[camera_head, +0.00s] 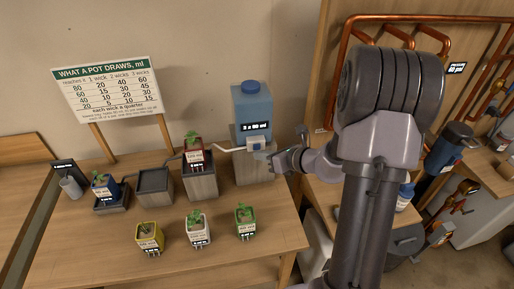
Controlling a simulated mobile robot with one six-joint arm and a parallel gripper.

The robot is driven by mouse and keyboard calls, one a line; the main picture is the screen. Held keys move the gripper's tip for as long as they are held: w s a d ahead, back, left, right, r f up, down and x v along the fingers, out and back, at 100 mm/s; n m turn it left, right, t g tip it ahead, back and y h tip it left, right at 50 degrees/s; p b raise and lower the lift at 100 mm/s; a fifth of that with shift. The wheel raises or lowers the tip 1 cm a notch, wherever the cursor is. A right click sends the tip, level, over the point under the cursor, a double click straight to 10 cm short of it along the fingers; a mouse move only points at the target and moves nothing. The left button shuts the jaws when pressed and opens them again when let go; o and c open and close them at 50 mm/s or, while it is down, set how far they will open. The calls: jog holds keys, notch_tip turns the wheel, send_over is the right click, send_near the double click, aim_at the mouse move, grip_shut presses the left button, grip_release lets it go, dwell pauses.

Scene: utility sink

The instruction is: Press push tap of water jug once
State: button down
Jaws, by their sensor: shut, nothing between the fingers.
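The blue water jug (253,108) with a dark blue cap stands on a grey block (252,170) at the back right of the wooden table. Its label reads "3 x 60 ml". The push tap (256,144) is a small pale fitting low on the jug's front, with a white spout running left from it. My gripper (274,161) is shut and empty, just right of and slightly below the tap. I cannot tell whether it touches the tap or the block.
Yellow (150,237), white (198,228) and green (245,222) pots stand in front. A sign (108,88) stands behind.

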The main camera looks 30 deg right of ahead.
jog(key=shift+w, duration=0.1)
dwell(0.3)
jog(key=shift+w+d, duration=0.1)
jog(key=shift+w, duration=0.25)
jog(key=shift+w+d, duration=0.1)
jog(key=shift+w, duration=0.25)
dwell(0.5)
dwell(0.3)
jog(key=shift+s+a, duration=0.2)
jog(key=shift+s, duration=0.55)
jog(key=s, duration=0.2)
jog(key=s+a+b, duration=0.1)
jog(key=s, duration=0.2)
jog(key=shift+a, duration=0.2)
jog(key=shift+w, duration=0.1)
